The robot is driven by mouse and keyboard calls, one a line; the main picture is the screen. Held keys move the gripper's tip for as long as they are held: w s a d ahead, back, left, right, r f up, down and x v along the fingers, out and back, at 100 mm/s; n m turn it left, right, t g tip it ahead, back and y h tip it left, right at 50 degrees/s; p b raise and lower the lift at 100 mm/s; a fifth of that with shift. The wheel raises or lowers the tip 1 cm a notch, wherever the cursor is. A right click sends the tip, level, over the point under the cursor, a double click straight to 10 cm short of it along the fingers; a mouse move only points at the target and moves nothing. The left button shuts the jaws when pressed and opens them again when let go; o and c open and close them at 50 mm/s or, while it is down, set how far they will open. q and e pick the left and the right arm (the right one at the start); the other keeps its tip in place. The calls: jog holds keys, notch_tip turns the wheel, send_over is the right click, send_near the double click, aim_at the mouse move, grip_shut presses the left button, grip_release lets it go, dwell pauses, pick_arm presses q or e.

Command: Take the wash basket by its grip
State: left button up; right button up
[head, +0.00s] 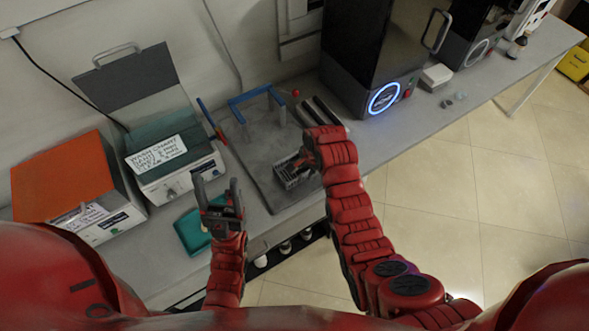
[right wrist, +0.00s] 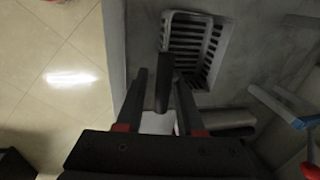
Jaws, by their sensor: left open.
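The wash basket (head: 291,176), small, grey and slatted, sits on the grey tray near the bench's front edge. In the right wrist view the slatted basket (right wrist: 205,42) lies just beyond my fingers. A dark upright bar (right wrist: 164,85), which looks like its grip, stands between them. My right gripper (head: 303,160) is over the basket; in the wrist view its fingers (right wrist: 160,95) are apart, with gaps beside the bar. My arm partly hides the basket in the head view. My left gripper (head: 218,188) is open and empty, left of the tray.
The grey tray (head: 255,150) carries a blue frame (head: 250,96) at its back. Left stand a teal-topped device (head: 165,150) with an open lid and an orange-topped device (head: 65,175). A dark machine with a lit blue ring (head: 384,98) stands to the right. A teal item (head: 190,232) lies at the front.

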jog(key=shift+c, duration=1.1)
jog(key=shift+w+d+f, duration=0.15)
grip_shut()
